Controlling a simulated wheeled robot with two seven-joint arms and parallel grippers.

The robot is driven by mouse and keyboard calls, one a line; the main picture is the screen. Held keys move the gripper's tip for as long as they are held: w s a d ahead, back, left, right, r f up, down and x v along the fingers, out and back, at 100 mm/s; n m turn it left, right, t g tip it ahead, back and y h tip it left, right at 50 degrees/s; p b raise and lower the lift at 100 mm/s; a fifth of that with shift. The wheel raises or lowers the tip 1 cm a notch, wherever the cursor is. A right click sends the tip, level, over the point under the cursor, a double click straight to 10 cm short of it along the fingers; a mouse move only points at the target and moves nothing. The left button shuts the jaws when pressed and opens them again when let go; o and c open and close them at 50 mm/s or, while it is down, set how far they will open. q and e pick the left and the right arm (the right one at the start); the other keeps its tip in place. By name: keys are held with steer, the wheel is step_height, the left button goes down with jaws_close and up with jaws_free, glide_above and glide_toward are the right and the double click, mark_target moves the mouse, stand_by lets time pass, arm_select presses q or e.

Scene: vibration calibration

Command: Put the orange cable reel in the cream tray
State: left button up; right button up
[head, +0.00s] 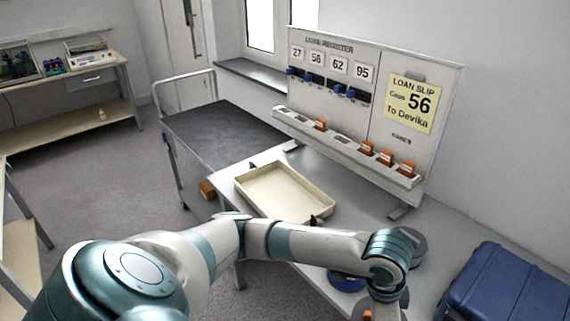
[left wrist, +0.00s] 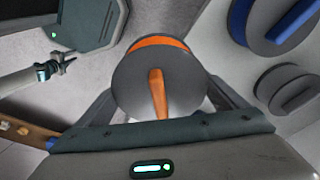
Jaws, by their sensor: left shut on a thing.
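The orange cable reel (left wrist: 149,42) shows in the left wrist view as a dark grey disc with an orange rim and an orange handle bar. My left gripper (left wrist: 158,92) is shut on it, with the handle between the fingers. In the head view the left hand is at the bottom edge, mostly cut off, with a bit of orange (head: 367,314) beside it. The cream tray (head: 283,190) lies empty on the table, left of and behind the hand. My right gripper (left wrist: 62,64) is small at the left of the left wrist view; its opening is unclear.
A blue reel (head: 345,281) and a grey reel (head: 415,246) stand near my left wrist. A blue case (head: 510,290) is at the right. The loan register board (head: 370,110) with its slotted rack stands behind the tray. A dark-topped cart (head: 220,130) adjoins the table.

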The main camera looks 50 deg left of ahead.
arm_select(q)
steer(key=s+a+f+n, duration=0.1)
steer(key=n, duration=0.1)
steer(key=s+a+f+n, duration=0.1)
steer(key=a+n, duration=0.1)
steer(key=n, duration=0.1)
steer(key=a+f+n+y, duration=0.1)
steer(key=a+n, duration=0.1)
steer(key=n, duration=0.1)
steer(key=shift+s+t, duration=0.4)
steer(key=shift+s+a+f+n, duration=0.1)
steer(key=shift+s+a+n, duration=0.15)
steer(key=shift+n, duration=0.35)
steer(key=shift+s+a+f+n, duration=0.1)
steer(key=shift+a+n, duration=0.2)
steer(key=shift+n, duration=0.3)
steer(key=shift+a, duration=0.1)
